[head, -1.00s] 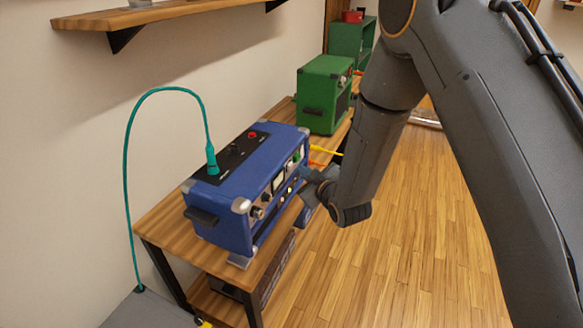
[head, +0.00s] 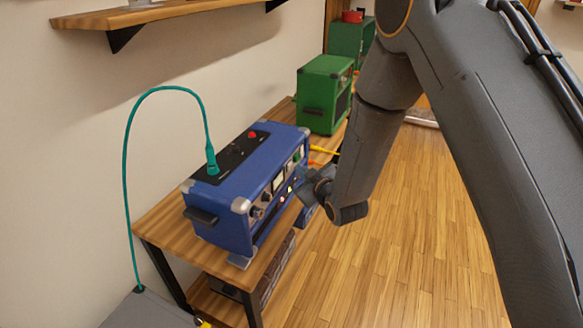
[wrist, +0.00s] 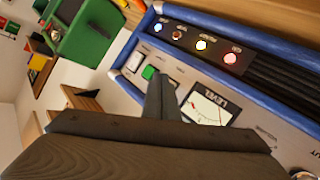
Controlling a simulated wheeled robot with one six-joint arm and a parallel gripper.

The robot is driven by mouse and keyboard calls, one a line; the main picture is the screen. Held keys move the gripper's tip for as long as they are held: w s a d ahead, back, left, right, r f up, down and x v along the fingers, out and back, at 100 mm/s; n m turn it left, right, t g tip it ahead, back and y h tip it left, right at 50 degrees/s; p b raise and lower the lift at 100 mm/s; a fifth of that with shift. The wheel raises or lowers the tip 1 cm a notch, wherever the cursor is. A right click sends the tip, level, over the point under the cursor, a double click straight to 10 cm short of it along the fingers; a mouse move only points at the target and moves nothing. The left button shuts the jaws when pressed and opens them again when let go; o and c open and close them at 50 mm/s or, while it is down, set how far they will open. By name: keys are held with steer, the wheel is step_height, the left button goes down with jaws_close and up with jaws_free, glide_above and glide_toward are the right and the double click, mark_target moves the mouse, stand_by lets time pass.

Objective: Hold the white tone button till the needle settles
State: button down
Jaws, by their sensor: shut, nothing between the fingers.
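The blue amp (head: 225,215) stands on a wooden bench, its front panel facing my arm. The wrist view shows the panel tilted, with a LEVEL meter (wrist: 208,106), a green button (wrist: 148,72) and a pale white button (wrist: 135,61) beyond it. The meter's thin needle shows, but its exact reading is too small to tell. My gripper (wrist: 162,82) is shut and empty, its tip at the panel between the meter and the green button. It covers what lies under it, so contact with a button cannot be seen. In the head view my gripper (head: 312,186) is at the amp's front.
Panel lamps include a lit red one (wrist: 231,58) and a lit yellowish one (wrist: 202,45). A teal cable (head: 126,170) plugs into the amp's top. A green amp (head: 322,95) stands farther back on the bench (head: 160,224). The floor at right is clear.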

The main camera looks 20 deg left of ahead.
steer(key=shift+a, duration=0.5)
stand_by(1.8)
steer(key=shift+d, duration=0.1)
stand_by(1.9)
steer(key=shift+d, duration=0.8)
steer(key=shift+d, duration=0.15)
steer(key=shift+s+d, duration=0.15)
steer(key=shift+d, duration=1.05)
steer(key=shift+s+d, duration=0.1)
steer(key=shift+d, duration=1.05)
